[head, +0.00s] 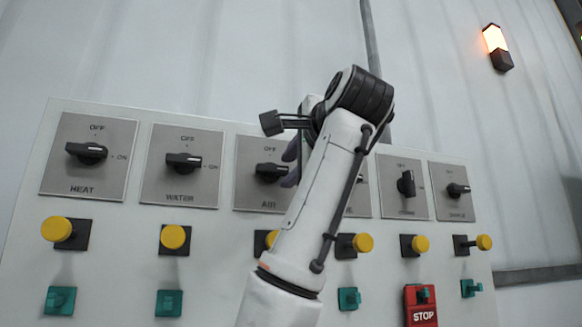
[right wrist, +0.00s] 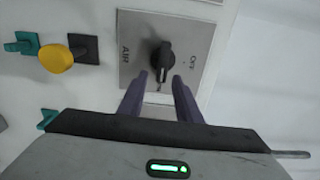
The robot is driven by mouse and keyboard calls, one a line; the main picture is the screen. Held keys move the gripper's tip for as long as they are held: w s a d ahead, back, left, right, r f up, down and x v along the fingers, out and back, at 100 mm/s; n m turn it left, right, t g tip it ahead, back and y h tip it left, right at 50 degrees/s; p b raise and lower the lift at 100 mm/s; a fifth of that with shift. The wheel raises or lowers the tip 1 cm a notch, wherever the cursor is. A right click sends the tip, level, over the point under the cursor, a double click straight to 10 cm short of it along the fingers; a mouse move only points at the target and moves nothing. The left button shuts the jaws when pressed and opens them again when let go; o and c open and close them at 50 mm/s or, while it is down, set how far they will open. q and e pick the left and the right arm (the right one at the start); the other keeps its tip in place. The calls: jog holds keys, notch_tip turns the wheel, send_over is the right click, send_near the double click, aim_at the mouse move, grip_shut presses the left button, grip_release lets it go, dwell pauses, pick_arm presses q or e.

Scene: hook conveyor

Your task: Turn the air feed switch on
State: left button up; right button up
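The air switch is a black knob (head: 271,171) on a grey plate marked AIR, in the middle of the panel in the head view. Its grip bar lies level, towards the ON side, like those of HEAT and WATER. It also shows in the right wrist view (right wrist: 163,58), with OFF to its right there. My right gripper (right wrist: 160,80) is open, its two dark fingers apart on either side of the knob's near end; contact cannot be told. In the head view my right arm partly hides the right gripper (head: 291,165) and the plate's right side. My left gripper is out of view.
The HEAT switch (head: 87,152) and WATER switch (head: 184,161) are left of it; further switches (head: 406,183) are right. Yellow buttons (head: 173,237) and green parts (head: 169,303) sit below, with a red STOP box (head: 421,307). An orange lamp (head: 495,40) glows on the wall.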

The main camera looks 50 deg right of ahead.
jog(key=shift+s, duration=0.1)
jog(key=b+v, duration=0.1)
jog(key=v, duration=0.9)
jog(key=shift+b, duration=0.3)
jog(key=shift+s, duration=0.1)
